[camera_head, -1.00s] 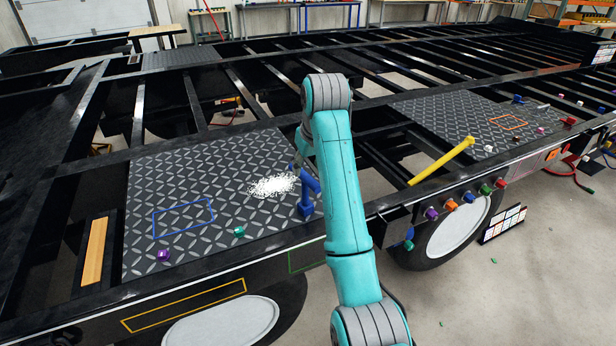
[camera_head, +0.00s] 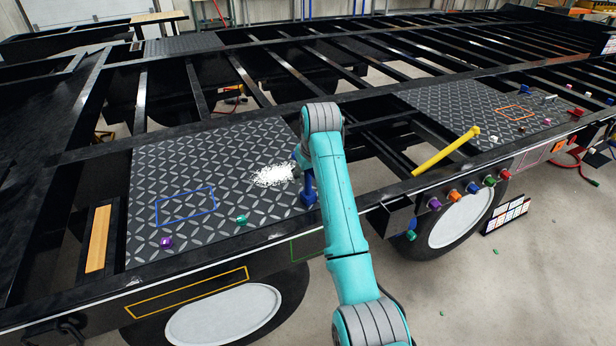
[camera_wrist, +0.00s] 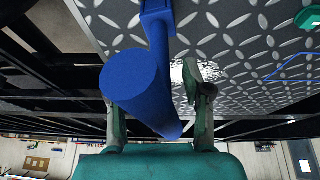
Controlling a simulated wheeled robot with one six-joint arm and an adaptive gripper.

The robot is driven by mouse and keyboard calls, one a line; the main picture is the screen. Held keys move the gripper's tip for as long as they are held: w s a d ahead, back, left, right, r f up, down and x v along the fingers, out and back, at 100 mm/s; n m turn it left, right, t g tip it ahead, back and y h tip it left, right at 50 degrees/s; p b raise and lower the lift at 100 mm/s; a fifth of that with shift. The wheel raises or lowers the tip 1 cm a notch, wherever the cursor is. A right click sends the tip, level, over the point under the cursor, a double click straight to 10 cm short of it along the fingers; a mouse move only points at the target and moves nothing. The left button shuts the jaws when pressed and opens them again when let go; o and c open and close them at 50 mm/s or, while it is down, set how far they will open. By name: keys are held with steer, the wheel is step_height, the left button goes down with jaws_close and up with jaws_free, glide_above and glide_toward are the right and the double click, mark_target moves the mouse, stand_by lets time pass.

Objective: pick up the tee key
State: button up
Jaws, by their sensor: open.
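The blue tee key (camera_head: 308,193) stands on the dark tread plate, partly hidden behind my arm in the head view. In the wrist view the tee key (camera_wrist: 135,82) fills the middle: its thick round bar points at the camera, and a stem runs up to a block at the top edge. My gripper (camera_wrist: 160,122) is open, with one finger on each side of the bar. I cannot tell whether either finger touches it. In the head view my gripper is mostly hidden behind the arm.
A yellow bar (camera_head: 445,152) rises at right. Several coloured knobs line the frame edge. Open gaps lie between the black beams.

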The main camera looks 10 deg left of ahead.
steer(key=shift+f, duration=0.1)
jaws_close()
step_height(320, 180, up, 10)
steer(key=shift+r, duration=0.1)
stand_by(0.6)
